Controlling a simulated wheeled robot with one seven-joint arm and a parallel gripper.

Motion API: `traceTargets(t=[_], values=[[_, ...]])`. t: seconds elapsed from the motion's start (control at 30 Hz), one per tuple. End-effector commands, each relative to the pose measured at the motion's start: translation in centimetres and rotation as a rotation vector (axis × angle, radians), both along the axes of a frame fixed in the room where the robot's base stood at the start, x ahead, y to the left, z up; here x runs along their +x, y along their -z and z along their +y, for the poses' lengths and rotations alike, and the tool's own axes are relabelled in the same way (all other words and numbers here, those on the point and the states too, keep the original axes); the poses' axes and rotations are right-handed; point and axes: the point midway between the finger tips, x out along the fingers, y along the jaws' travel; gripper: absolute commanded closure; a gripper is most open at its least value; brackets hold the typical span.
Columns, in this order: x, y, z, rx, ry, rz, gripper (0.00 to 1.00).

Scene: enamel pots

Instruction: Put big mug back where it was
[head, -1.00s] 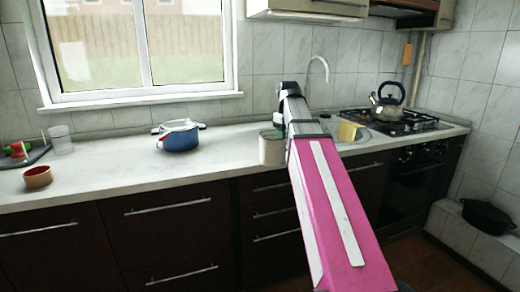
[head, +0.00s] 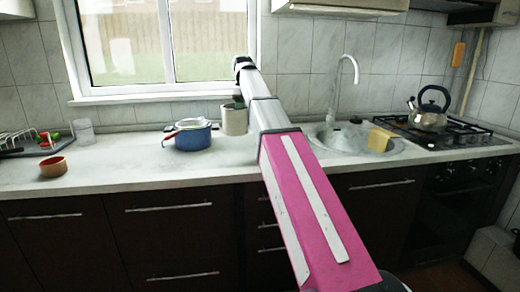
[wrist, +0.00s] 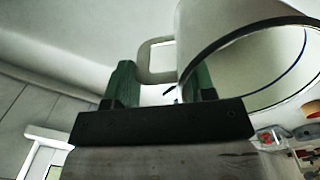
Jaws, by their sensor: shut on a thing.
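The big mug (head: 235,119), pale with a dark rim, shows just right of the blue pot, partly behind my arm. In the wrist view the mug (wrist: 205,35) fills the upper right, with its dark rim and open mouth towards the camera's right. My gripper (wrist: 158,82) has its green fingers on either side of the mug's handle and is shut on it. In the head view my gripper (head: 239,97) is mostly hidden by the arm. I cannot tell whether the mug's base touches the counter.
The blue pot (head: 193,136) with a lid stands close left of the mug. A brown bowl (head: 53,166), a clear cup (head: 84,132) and a dish rack (head: 35,146) are at the left. A sink with a yellow sponge (head: 380,139) and a kettle (head: 429,112) on the hob are right. Counter between bowl and pot is clear.

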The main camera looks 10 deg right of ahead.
Motion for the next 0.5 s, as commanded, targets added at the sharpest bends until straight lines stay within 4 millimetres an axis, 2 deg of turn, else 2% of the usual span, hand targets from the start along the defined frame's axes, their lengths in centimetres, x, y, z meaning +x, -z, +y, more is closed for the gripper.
traceTargets(t=[0.5], values=[[-0.9,5.7,-9.4,0.001,0.002,0.001,1.0]])
